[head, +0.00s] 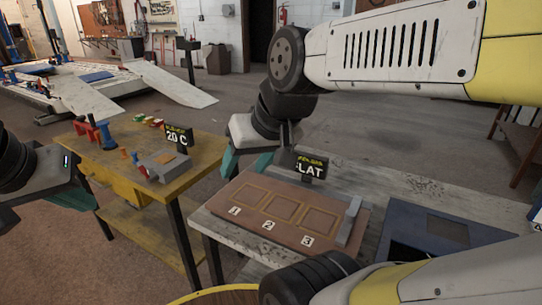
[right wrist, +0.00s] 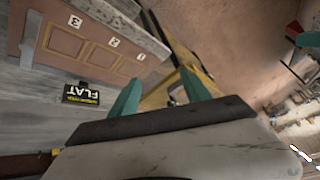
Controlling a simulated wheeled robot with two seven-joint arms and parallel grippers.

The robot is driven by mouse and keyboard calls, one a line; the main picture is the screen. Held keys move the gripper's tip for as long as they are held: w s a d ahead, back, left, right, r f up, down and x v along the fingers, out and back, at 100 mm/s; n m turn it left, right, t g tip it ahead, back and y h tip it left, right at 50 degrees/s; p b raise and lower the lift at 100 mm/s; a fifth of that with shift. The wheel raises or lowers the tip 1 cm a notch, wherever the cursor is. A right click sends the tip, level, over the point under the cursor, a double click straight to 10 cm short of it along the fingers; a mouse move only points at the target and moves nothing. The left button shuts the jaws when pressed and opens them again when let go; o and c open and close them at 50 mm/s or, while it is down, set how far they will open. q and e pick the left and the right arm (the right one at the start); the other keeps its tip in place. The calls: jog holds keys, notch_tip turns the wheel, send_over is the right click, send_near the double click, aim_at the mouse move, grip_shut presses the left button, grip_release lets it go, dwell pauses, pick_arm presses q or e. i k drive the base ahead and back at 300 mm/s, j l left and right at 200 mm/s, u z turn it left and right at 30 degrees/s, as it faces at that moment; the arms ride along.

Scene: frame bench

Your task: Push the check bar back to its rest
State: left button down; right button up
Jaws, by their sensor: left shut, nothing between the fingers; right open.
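The check bar, a grey bar (head: 348,222), stands across the right end of a brown board (head: 240,190), beside the square marked 3. It also shows in the right wrist view (right wrist: 33,32) at the board's far end. The board has three outlined squares numbered 1, 2 and 3. My right gripper (head: 246,163) is open and empty, above the board's far left corner and well apart from the bar. Its teal fingers (right wrist: 160,93) also show in the right wrist view. My left gripper (head: 84,194) is shut and empty by the yellow bench, at the left.
A blue box (head: 430,228) stands right of the board on the grey bench.

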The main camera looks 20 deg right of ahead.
aim_at(351, 215)
jog(key=z, duration=1.75)
jog(key=i+j+z, duration=0.1)
jog(key=j, duration=0.15)
jog(key=i+j+z, duration=0.15)
jog(key=j, duration=0.15)
jog(key=j+z, duration=0.1)
jog(key=j, duration=0.15)
jog(key=i, duration=0.05)
